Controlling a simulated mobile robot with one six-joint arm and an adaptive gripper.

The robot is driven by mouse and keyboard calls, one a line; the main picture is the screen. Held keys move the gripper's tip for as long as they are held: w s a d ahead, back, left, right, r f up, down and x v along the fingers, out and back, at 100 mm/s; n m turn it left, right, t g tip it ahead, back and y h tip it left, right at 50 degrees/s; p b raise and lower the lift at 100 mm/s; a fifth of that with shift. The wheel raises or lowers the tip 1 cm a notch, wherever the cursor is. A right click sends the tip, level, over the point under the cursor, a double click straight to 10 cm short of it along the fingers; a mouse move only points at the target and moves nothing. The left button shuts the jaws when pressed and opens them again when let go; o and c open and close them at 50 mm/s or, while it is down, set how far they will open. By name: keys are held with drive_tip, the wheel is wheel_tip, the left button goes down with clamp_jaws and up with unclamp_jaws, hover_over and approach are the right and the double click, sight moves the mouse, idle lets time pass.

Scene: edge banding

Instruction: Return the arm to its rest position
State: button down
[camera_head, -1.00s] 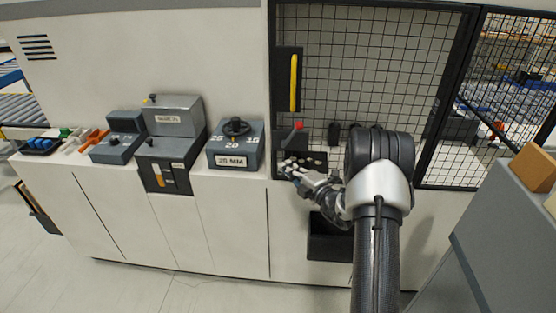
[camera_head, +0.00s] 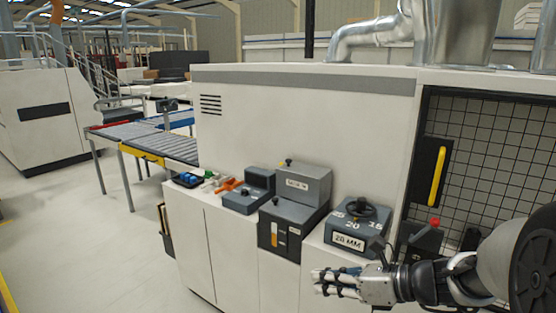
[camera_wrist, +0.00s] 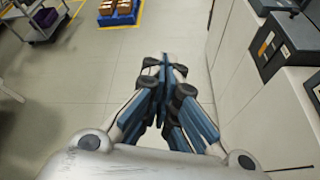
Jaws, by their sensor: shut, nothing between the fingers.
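My gripper (camera_head: 338,283) is in front of the white machine's cabinet, below the grey dial box (camera_head: 357,232) marked 20 MM. My arm reaches in from the right edge of the head view. In the wrist view my gripper (camera_wrist: 165,68) has its fingers together with nothing between them, above the open floor (camera_wrist: 85,85) and to the left of the cabinet front. The gripper looks apart from the cabinet and touches nothing that I can see.
The cabinet (camera_head: 228,250) carries a grey control box (camera_head: 293,210), orange pieces (camera_head: 228,185) and a small tray with blue pieces (camera_head: 187,180). A mesh door with a yellow handle (camera_head: 437,177) is at right. A roller conveyor (camera_head: 170,146) stands behind left. The floor (camera_head: 90,235) at left is clear.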

drive_tip(key=s+a+f+n+g+h+b, duration=0.1)
drive_tip(key=s+a+n+g+h, duration=0.15)
drive_tip(key=s+n, duration=0.6)
drive_tip(key=s+a+f+n+g+h+b, duration=0.1)
drive_tip(key=s+n+g+h, duration=0.15)
drive_tip(key=s+n, duration=0.55)
drive_tip(key=s+d+n+t+h+b, duration=0.1)
drive_tip(key=s+d+n+t+h, duration=0.2)
drive_tip(key=s+d+n+h, duration=0.3)
drive_tip(key=s+d+f+n, duration=0.1)
drive_tip(key=s+n, duration=0.1)
drive_tip(key=n, duration=0.3)
drive_tip(key=shift+s+d+b, duration=0.25)
drive_tip(key=shift+b, duration=0.05)
